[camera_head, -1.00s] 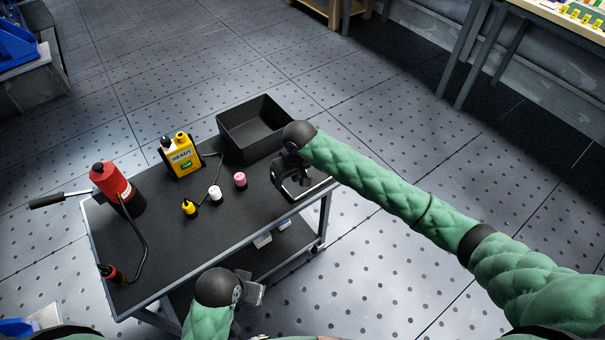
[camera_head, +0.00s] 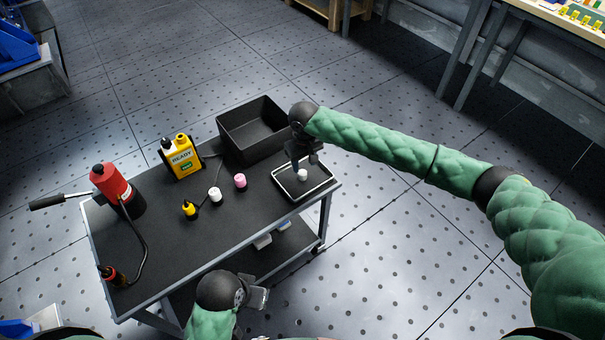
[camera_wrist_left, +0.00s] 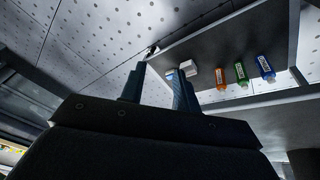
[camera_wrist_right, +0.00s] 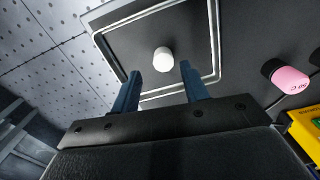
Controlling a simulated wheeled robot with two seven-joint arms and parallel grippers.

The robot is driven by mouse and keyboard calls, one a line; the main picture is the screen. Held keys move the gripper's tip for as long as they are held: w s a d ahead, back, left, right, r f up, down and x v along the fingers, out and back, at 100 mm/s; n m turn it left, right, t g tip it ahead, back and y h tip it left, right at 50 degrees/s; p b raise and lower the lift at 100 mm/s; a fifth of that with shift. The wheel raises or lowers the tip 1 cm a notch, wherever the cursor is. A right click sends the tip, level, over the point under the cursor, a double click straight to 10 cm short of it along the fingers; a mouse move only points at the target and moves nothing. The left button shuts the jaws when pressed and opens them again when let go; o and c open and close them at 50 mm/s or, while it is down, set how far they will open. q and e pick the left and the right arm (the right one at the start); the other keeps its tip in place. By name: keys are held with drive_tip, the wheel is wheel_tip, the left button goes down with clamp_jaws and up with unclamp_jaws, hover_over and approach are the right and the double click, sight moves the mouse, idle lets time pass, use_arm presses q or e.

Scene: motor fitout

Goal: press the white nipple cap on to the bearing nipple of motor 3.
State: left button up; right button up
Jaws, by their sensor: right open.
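A small white cap (camera_head: 302,175) stands in a shallow black tray with a light rim (camera_head: 318,190) at the right end of the cart; it also shows in the right wrist view (camera_wrist_right: 163,60). My right gripper (camera_head: 306,160) is above the tray's far side, its fingers apart and empty (camera_wrist_right: 160,88), with the cap beyond the fingertips. My left gripper (camera_head: 258,297) is low by the cart's near side; its fingers are apart and empty in the left wrist view (camera_wrist_left: 156,85). No motor or bearing nipple can be made out.
The cart top (camera_head: 160,250) also holds a black bin (camera_head: 250,130), a yellow READY device (camera_head: 181,158), a red tool (camera_head: 115,187), and small white (camera_head: 215,194), pink (camera_head: 240,180) and yellow (camera_head: 189,208) pieces. Bottles (camera_wrist_left: 242,73) show in the left wrist view.

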sight(302, 172)
drive_tip(key=shift+a+f+p, duration=0.15)
drive_tip(key=shift+f+p, duration=0.05)
drive_tip(key=shift+f, duration=0.9)
drive_tip(key=shift+a+f+p, duration=0.15)
drive_tip(key=shift+f, duration=0.95)
drive_tip(key=shift+s, duration=0.1)
drive_tip(key=c, duration=0.9)
drive_tip(key=shift+r, duration=0.15)
